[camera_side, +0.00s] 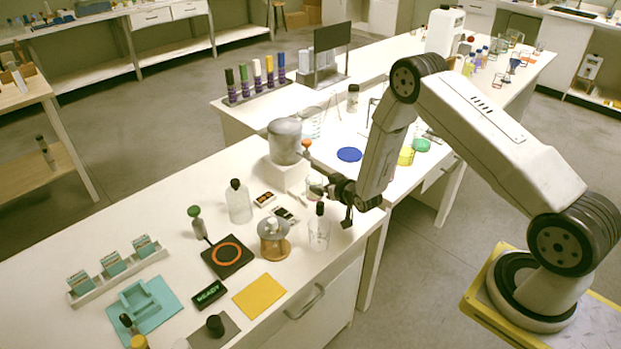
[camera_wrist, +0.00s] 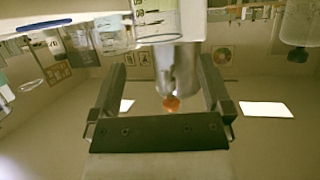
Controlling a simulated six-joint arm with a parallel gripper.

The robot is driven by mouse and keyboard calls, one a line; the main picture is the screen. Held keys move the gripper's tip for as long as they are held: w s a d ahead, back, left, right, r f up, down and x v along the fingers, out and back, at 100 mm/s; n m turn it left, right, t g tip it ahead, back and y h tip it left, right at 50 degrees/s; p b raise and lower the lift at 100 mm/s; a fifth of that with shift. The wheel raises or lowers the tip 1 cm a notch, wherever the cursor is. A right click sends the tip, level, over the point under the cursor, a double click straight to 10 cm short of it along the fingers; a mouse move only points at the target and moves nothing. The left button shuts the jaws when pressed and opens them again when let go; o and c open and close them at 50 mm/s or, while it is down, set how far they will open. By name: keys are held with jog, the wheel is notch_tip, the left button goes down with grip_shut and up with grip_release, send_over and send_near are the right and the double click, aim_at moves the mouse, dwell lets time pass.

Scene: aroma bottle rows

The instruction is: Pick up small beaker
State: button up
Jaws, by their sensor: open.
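A small clear glass beaker (camera_side: 314,186) stands beside the white block under the grey tank, close to my gripper's fingers. A graduated clear vessel (camera_wrist: 155,18) shows at the top of the wrist view, cut off by the frame; I cannot tell whether it is the same beaker. My gripper (camera_side: 322,184) is level, low over the bench, pointing toward the tank. In the wrist view my gripper (camera_wrist: 163,68) has its two dark fingers wide apart, with nothing clasped between them.
The grey tank (camera_side: 284,140) with an orange-handled tap (camera_side: 306,145) stands on a white block (camera_side: 286,172). A dark-capped bottle (camera_side: 239,203), a wooden stand (camera_side: 273,243) and a hotplate (camera_side: 228,256) are to the left. A blue disc (camera_side: 349,154) lies behind.

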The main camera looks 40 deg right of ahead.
aim_at(310, 178)
jog(key=shift+w+f, duration=0.1)
jog(key=shift+w, duration=0.15)
jog(key=shift+x, duration=2.55)
jog(key=shift+s+f, duration=0.1)
jog(key=c, duration=1.3)
jog(key=shift+d, duration=0.1)
